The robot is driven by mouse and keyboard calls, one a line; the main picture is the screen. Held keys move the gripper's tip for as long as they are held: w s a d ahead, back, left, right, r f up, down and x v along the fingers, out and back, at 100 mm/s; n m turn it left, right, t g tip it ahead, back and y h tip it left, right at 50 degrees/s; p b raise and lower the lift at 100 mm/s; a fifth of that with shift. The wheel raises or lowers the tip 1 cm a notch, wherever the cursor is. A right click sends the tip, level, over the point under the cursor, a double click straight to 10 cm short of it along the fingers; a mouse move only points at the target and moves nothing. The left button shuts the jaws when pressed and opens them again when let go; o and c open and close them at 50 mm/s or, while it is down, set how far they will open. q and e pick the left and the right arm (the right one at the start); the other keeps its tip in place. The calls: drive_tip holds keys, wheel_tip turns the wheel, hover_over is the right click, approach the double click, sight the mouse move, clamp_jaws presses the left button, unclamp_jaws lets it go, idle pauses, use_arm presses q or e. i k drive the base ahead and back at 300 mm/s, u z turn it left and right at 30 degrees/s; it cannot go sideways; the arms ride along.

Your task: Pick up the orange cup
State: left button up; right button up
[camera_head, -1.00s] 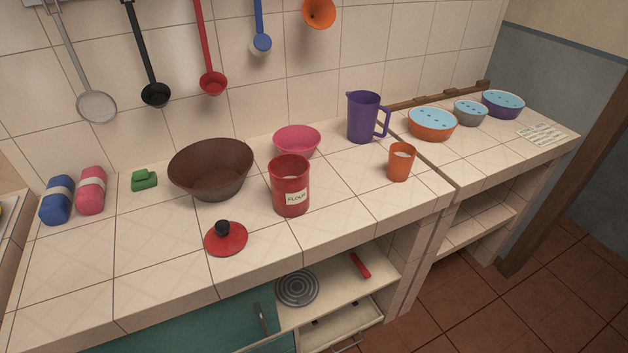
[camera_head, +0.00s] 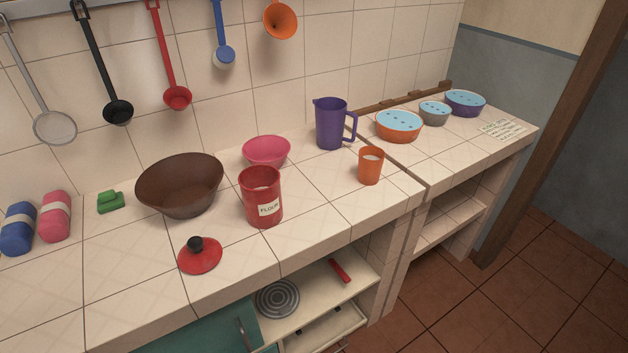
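The orange cup (camera_head: 370,168) stands upright on the tiled counter (camera_head: 330,215), near its front edge and right of the red flour canister. Something pale shows inside its top. Nothing touches it. Neither of my grippers is in the head view.
The red flour canister (camera_head: 261,198) and a purple pitcher (camera_head: 331,124) stand near the cup. A pink bowl (camera_head: 267,151), a brown bowl (camera_head: 180,187) and a red lid (camera_head: 200,256) are further left. Lidded bowls, one orange (camera_head: 399,127), stand right. Ladles hang above. Counter around the cup's front is clear.

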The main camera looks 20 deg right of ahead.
sight(370, 158)
drive_tip(key=z, duration=2.2)
drive_tip(key=i, duration=1.25)
drive_tip(key=u, duration=2.65)
